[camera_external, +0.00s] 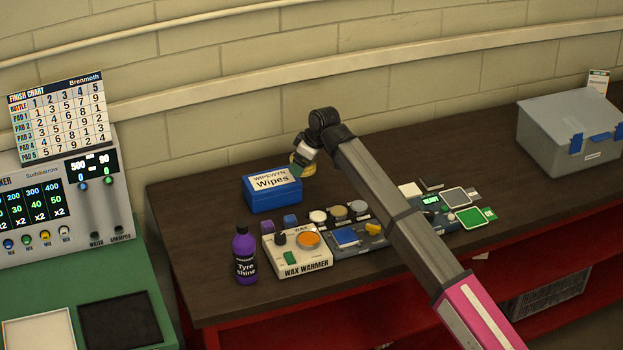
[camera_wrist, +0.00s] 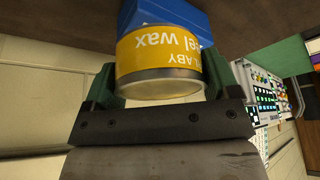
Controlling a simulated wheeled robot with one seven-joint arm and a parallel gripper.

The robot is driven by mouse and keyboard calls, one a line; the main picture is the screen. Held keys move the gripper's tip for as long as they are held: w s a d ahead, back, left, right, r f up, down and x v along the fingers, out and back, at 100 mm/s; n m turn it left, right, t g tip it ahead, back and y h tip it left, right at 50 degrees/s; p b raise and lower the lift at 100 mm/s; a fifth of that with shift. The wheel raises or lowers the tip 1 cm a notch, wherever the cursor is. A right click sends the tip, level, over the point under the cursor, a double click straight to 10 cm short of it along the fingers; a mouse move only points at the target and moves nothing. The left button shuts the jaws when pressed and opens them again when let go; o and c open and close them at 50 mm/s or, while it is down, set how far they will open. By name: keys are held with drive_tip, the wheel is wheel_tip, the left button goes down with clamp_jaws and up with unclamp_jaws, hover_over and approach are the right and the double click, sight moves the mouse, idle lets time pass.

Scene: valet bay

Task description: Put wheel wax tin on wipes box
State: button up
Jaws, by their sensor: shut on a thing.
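The wheel wax tin (camera_wrist: 158,55) is round with a yellow label and a silver rim. My gripper (camera_wrist: 165,85) is shut on it, with a green finger on each side in the wrist view. In the external view the yellow tin (camera_external: 296,168) shows only partly at my gripper (camera_external: 300,163), close to the right end of the wipes box. The wipes box (camera_external: 272,200) is blue with a white label on top and stands on the dark bench. It also shows behind the tin in the wrist view (camera_wrist: 190,16). I cannot tell whether the tin touches the box.
A purple Tyre Shine bottle (camera_external: 244,258) and a wax warmer (camera_external: 297,262) stand in front of the box. Several small tins and pads lie right of them. A grey case (camera_external: 567,132) is at the far right. Bare bench (camera_external: 195,215) lies left of the box.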

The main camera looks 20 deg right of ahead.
drive_tip(key=s+a+r, duration=0.1)
drive_tip(key=a+r, duration=0.3)
drive_tip(key=a, duration=1.1)
hover_over(268, 178)
drive_tip(key=s, duration=0.1)
drive_tip(key=f, duration=0.6)
drive_tip(key=shift+d+f, duration=0.4)
drive_tip(key=shift+f, duration=1.95)
drive_tip(key=o, duration=0.6)
drive_tip(key=shift+f, duration=0.15)
drive_tip(key=o, duration=0.3)
drive_tip(key=v, duration=1.2)
drive_tip(key=shift+d, duration=0.1)
